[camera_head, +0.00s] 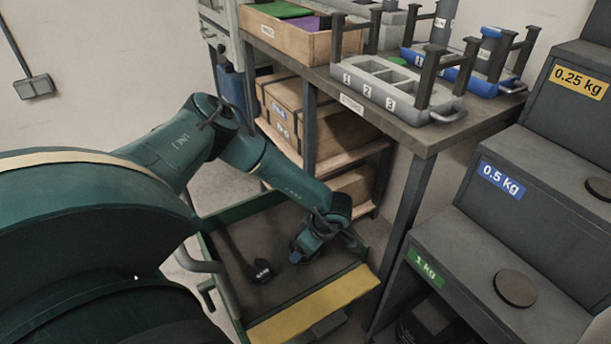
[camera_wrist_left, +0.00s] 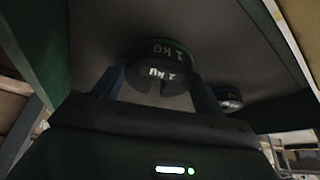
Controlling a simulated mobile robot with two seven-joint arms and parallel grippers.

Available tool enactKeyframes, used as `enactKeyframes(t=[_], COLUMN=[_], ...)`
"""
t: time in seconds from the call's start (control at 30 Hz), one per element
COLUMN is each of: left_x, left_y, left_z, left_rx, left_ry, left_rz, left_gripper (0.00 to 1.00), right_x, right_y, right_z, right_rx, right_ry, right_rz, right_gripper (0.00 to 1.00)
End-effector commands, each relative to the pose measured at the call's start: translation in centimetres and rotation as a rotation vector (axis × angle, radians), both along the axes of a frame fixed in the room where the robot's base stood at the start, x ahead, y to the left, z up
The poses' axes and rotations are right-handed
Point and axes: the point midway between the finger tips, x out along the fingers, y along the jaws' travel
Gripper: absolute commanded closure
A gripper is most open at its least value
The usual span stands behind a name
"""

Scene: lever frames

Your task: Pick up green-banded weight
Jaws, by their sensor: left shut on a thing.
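The green-banded weight (camera_wrist_left: 163,62) is a dark, round piece marked "1 kg", with a thin green band along its upper edge in the left wrist view. My left gripper (camera_wrist_left: 160,82) is shut on it, with one finger on each side. In the head view my left gripper (camera_head: 301,250) reaches down into a green-rimmed bin (camera_head: 224,313), and my arm hides the held weight there. A second dark weight (camera_head: 262,270) lies on the bin floor to the left of the gripper. A dark weight (camera_wrist_left: 229,98) also shows right of the fingers in the left wrist view. My right gripper is not in view.
A dark stepped stand (camera_head: 470,250) labelled 0.25 kg, 0.5 kg and 1 kg is at the right, with round dark discs (camera_head: 515,288) on its steps. A workbench (camera_head: 425,138) with a grey numbered tray (camera_head: 375,92) stands behind. The bin has a yellow front edge (camera_head: 315,305).

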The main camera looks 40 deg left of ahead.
Motion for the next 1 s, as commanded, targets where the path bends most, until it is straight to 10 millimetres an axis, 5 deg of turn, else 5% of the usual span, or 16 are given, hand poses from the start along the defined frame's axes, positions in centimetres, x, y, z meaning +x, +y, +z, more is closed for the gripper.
enactKeyframes(t=[0.4,0.73,1.0], left_x=[0.0,0.1,0.2], left_y=[0.0,0.0,0.0], left_z=[0.0,1.0,5.7], left_rx=[0.0,0.0,-0.001], left_ry=[0.002,-0.003,-0.005], left_rz=[0.001,0.002,0.001], left_gripper=[0.88,0.88,0.88], right_x=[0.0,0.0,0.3], right_y=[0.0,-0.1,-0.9], right_z=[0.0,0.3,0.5], right_rx=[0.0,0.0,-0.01], right_ry=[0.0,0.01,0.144], right_rz=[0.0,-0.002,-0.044], right_gripper=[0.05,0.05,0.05])
